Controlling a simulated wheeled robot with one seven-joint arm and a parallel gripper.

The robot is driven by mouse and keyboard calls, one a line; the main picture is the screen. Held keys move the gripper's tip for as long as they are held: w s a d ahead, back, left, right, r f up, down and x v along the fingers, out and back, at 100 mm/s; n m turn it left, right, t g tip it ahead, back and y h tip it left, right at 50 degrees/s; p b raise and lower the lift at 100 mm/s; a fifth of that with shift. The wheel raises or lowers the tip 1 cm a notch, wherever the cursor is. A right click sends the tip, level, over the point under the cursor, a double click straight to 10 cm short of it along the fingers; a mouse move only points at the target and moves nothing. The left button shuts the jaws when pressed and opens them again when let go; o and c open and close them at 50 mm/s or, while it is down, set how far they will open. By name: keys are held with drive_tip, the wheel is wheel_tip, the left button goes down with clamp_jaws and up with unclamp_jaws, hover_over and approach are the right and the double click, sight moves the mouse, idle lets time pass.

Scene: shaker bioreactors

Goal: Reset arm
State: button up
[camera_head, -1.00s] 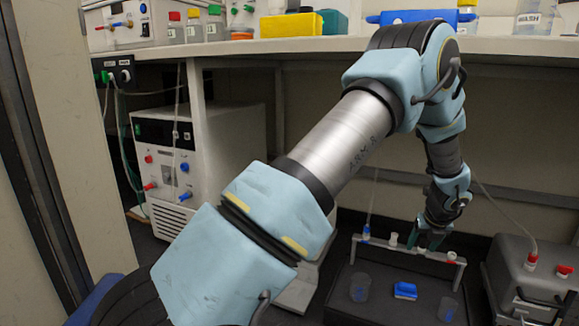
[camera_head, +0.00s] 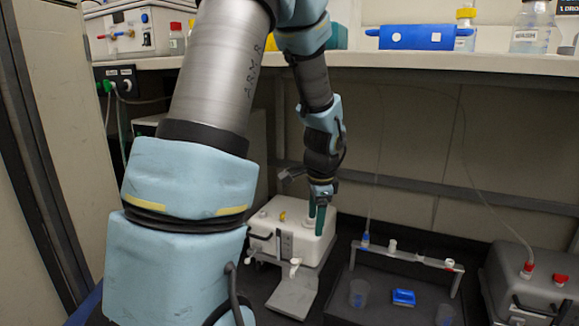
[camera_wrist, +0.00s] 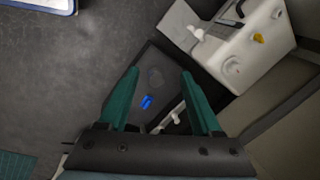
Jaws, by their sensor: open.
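My gripper (camera_head: 315,217) hangs from my arm with its two green fingers pointing down, in front of a white box-shaped device (camera_head: 290,240) in the head view. In the wrist view my gripper (camera_wrist: 160,92) has its fingers spread apart with nothing between them close by. Far below and between the fingers, a dark tray (camera_wrist: 155,65) with a small blue object (camera_wrist: 146,102) shows. The white device also shows at the upper right of the wrist view (camera_wrist: 240,62).
The dark shaker platform (camera_head: 380,308) bears the blue block (camera_head: 403,297), clear cups (camera_head: 358,292) and a rail with fittings (camera_head: 410,257). A grey case (camera_head: 530,290) stands at right. A bench shelf (camera_head: 450,63) with bottles overhangs the back. A beige panel (camera_head: 60,130) stands at left.

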drive_tip(key=s+a+r+n+p, duration=0.2)
drive_tip(key=s+a+r+n, duration=0.3)
drive_tip(key=s+a+n, duration=0.8)
wheel_tip(320, 180, up, 38)
drive_tip(key=n+p, duration=0.1)
drive_tip(key=p, duration=3.6)
drive_tip(key=shift+w+n+g+p, duration=0.3)
drive_tip(key=shift+n+g+p, duration=0.05)
drive_tip(key=shift+n+g, duration=0.05)
